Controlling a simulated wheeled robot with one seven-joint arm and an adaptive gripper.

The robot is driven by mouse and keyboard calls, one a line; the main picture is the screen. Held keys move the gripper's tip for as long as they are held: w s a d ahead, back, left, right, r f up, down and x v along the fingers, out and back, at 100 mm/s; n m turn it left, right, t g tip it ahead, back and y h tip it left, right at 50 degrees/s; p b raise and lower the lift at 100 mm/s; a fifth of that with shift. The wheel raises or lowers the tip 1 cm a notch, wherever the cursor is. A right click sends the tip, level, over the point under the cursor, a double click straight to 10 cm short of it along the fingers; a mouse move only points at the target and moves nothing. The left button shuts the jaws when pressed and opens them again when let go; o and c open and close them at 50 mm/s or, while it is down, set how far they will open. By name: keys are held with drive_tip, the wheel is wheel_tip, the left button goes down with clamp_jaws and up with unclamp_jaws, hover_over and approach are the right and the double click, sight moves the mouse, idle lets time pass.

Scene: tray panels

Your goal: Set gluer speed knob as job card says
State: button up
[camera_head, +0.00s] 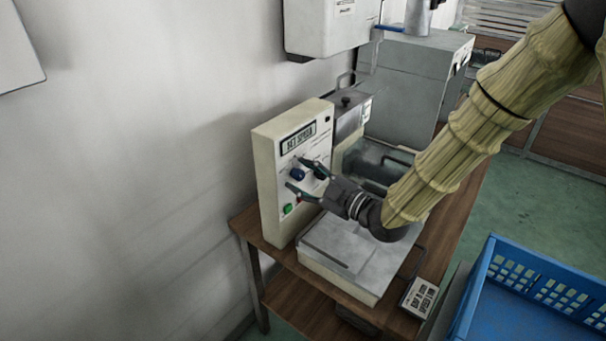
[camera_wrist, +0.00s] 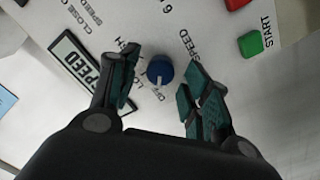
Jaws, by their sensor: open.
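The blue speed knob (camera_head: 297,173) is on the upright cream control panel (camera_head: 267,180).
A green START button (camera_wrist: 250,43) is beside the knob on the panel. A flat grey-topped unit (camera_head: 352,250) lies below my arm. A blue crate (camera_head: 488,262) stands at the right. A grey machine (camera_head: 405,85) is behind, and a white box (camera_head: 325,27) hangs on the wall.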

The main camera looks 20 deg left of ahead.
drive_tip(key=shift+w+a, duration=0.1)
drive_tip(key=shift+a, duration=0.1)
drive_tip(key=shift+w+f, duration=0.25)
drive_tip(key=shift+w, duration=0.1)
drive_tip(key=shift+s+r, duration=0.15)
drive_tip(key=shift+s, duration=0.05)
drive_tip(key=shift+c, duration=0.5)
drive_tip(key=shift+w, duration=0.1)
drive_tip(key=c, duration=1)
drive_tip(key=shift+o, duration=0.2)
drive_tip(key=shift+a, duration=0.1)
drive_tip(key=shift+m, duration=0.4)
drive_tip(key=m, duration=0.4)
drive_tip(key=shift+m, duration=2.4)
